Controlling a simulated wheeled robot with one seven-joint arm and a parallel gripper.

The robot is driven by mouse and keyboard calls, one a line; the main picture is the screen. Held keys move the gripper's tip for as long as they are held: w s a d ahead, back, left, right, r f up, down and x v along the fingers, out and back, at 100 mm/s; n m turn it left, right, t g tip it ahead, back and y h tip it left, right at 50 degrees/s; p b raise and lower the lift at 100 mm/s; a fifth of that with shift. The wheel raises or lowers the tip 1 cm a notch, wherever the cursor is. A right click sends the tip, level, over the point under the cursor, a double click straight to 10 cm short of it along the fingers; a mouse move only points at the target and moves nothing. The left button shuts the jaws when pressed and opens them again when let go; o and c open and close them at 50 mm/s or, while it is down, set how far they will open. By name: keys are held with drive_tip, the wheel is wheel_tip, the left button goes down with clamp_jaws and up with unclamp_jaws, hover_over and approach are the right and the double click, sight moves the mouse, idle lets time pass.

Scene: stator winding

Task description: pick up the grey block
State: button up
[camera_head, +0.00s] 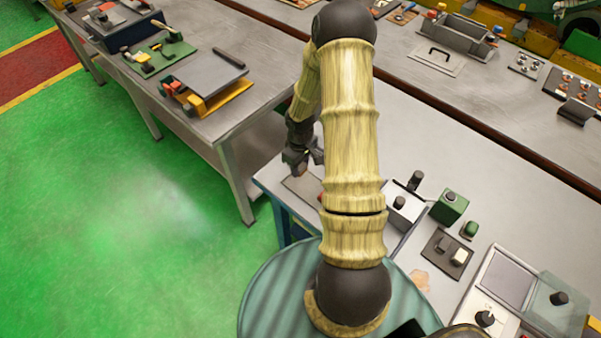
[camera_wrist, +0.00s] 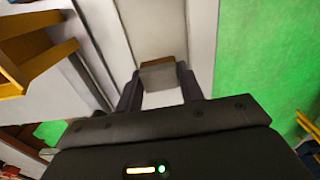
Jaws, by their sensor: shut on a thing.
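The grey block (camera_wrist: 157,77) shows in the wrist view as a small grey face with a brown part beyond it. It sits between the two dark fingers of my gripper (camera_wrist: 158,84), which are shut on it. In the head view my gripper (camera_head: 303,157) points down over the near left corner of the right-hand workbench. A small brownish piece shows at its fingertips there, partly hidden. Whether the block touches the surface below I cannot tell.
The right-hand workbench (camera_head: 520,210) carries a green box (camera_head: 449,207), a dark plate (camera_head: 447,252) and a grey-screened unit (camera_head: 506,279) to the right of my arm. Another bench (camera_head: 240,105) stands at the left.

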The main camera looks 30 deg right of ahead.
sight(300, 166)
drive_tip(key=shift+r, duration=2.4)
drive_tip(key=w+a+f+m, duration=0.1)
drive_tip(key=a+f+m, duration=0.1)
drive_tip(key=a+f, duration=0.2)
drive_tip(key=w+a+f+m, duration=0.1)
drive_tip(key=a+f, duration=0.3)
drive_tip(key=a, duration=0.5)
drive_tip(key=shift+a+m, duration=0.3)
drive_tip(key=shift+m, duration=0.4)
drive_tip(key=shift+f, duration=0.1)
